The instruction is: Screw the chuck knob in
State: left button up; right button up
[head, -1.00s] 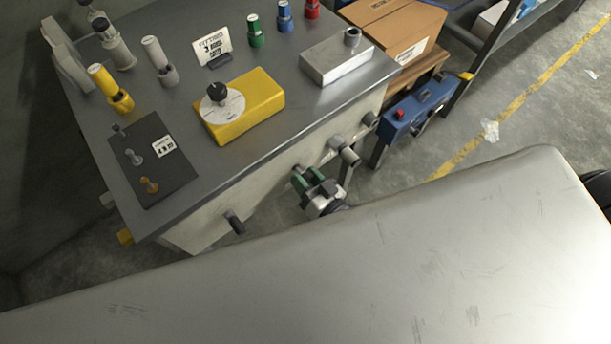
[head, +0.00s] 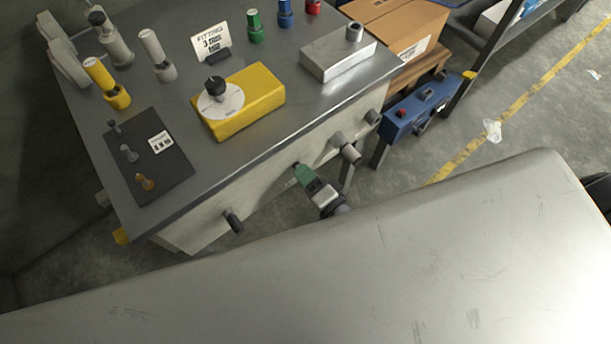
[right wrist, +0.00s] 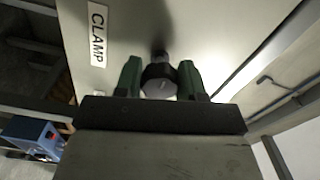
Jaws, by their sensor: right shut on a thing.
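A dark round knob (right wrist: 158,88) on a grey stem sticks out of the pale front panel (right wrist: 205,30) of the bench, near a "CLAMP" label (right wrist: 98,33). My right gripper (right wrist: 159,74), with green fingers, is shut on this knob, one finger on each side. In the head view the right gripper (head: 301,171) is at the front of the bench, its fingers nearly in line and hiding most of the knob. No label reading "chuck" can be made out. My left gripper is not in view.
More knobs jut from the front panel, a dark one (head: 233,222) to the left and a grey one (head: 348,152) to the right. A yellow block (head: 250,105) with a dial and a metal block (head: 338,58) stand on the bench top. A blue box (head: 420,108) stands at the right.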

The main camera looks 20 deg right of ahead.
jog(key=m, duration=0.2)
jog(key=m+b, duration=0.2)
jog(key=m, duration=0.1)
jog(key=shift+s+f+m, duration=0.2)
jog(key=shift+f+m, duration=0.1)
dwell(0.5)
jog(key=o, duration=0.7)
jog(key=shift+o, duration=1.2)
jog(key=shift+d+r, duration=0.1)
jog(key=shift+r, duration=0.15)
jog(key=b+v, duration=0.1)
jog(key=v, duration=0.9)
jog(key=shift+s+b, duration=0.35)
